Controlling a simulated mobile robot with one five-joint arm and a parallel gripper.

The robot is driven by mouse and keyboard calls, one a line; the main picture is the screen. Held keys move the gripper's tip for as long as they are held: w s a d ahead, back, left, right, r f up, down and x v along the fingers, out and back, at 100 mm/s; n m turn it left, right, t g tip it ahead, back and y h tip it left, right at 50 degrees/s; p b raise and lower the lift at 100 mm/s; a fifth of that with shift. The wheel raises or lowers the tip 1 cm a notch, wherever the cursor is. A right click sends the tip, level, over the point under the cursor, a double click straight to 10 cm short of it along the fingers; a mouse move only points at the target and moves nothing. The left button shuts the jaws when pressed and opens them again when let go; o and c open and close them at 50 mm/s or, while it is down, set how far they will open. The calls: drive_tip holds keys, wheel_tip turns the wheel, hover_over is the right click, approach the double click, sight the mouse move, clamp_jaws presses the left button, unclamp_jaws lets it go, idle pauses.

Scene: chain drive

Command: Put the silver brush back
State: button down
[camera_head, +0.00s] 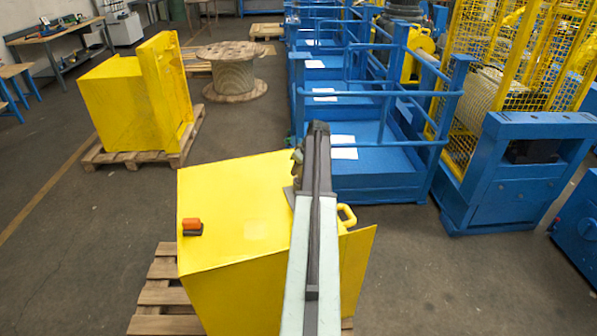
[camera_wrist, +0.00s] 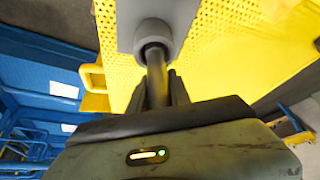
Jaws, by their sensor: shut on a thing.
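In the wrist view, my gripper (camera_wrist: 161,88) is shut on the dark handle of the silver brush (camera_wrist: 157,32). The brush has a flat grey head and a round grey collar where the handle joins it. Its head is over the yellow surface, and its bristles are hidden. I cannot tell whether it touches that surface. In the head view my arm hides the gripper and most of the brush; a small grey edge (camera_head: 289,196) shows beside the arm, over the yellow box (camera_head: 235,215).
A small orange and black object (camera_head: 192,227) lies on the yellow box's left side. A yellow handle (camera_head: 347,216) sticks out at its right. The box stands on a wooden pallet (camera_head: 160,297). Blue railed platforms (camera_head: 370,165) stand behind to the right. Open floor lies left.

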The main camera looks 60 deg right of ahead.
drive_tip(key=c, duration=1.2)
unclamp_jaws()
drive_tip(key=shift+s+r+p, duration=0.1)
drive_tip(key=shift+r+p, duration=0.4)
drive_tip(key=shift+p, duration=0.15)
drive_tip(key=p+v, duration=1)
drive_tip(key=v, duration=0.1)
drive_tip(key=shift+s+r, duration=0.1)
drive_tip(key=shift+s, duration=0.05)
